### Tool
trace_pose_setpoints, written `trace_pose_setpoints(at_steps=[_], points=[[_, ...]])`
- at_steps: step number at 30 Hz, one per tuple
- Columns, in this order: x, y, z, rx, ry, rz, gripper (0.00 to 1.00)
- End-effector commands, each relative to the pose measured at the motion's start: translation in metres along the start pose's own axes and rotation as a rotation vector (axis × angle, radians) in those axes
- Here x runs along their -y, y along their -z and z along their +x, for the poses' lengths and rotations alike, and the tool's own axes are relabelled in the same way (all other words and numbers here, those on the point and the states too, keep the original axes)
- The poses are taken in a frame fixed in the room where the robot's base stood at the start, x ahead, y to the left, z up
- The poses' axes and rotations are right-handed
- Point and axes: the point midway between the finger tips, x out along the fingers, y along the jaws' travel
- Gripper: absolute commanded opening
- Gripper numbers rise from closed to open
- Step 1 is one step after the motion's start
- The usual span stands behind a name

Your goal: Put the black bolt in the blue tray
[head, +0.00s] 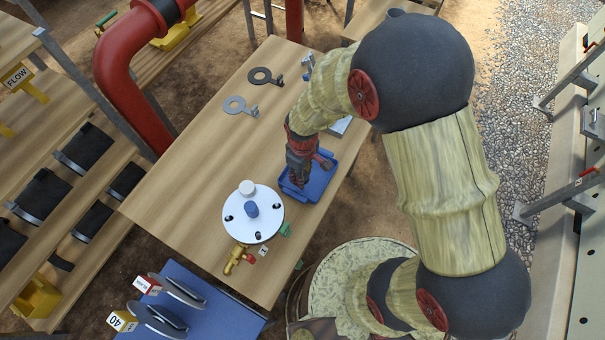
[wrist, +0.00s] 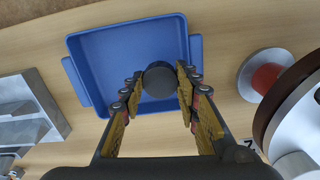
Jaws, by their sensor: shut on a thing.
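The black bolt (wrist: 159,79) shows in the wrist view as a dark round head between my fingertips. My gripper (wrist: 158,88) is shut on it, with one finger on each side. The blue tray (wrist: 82,62) lies on the wooden table behind the bolt in the wrist view, and the bolt overlaps its lower part. In the head view the blue tray (head: 318,186) is near the table's right edge, and my gripper (head: 300,182) is over its left part. The bolt cannot be made out in the head view. Its height above the tray floor is hard to tell.
A white round flange (head: 236,218) with a blue knob stands left of the tray, with a brass valve (head: 238,258) in front. A grey metal block (wrist: 30,112) is beside the tray. The table's left part is clear.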

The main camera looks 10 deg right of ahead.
Motion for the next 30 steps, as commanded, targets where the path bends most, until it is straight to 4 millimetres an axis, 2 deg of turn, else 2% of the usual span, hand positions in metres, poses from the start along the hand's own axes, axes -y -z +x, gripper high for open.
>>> trace_pose_setpoints(at_steps=[11,12,21,30], points=[[-0.0004,0.0009,0.0045,-0.002,-0.001,0.0,0.0],[-0.0003,0.0008,0.0044,-0.002,-0.001,0.0,0.33],[-0.0003,0.0008,0.0037,-0.002,-0.001,0.0,0.5],[-0.0003,0.0008,0.0027,-0.002,-0.001,0.0,0.5]])
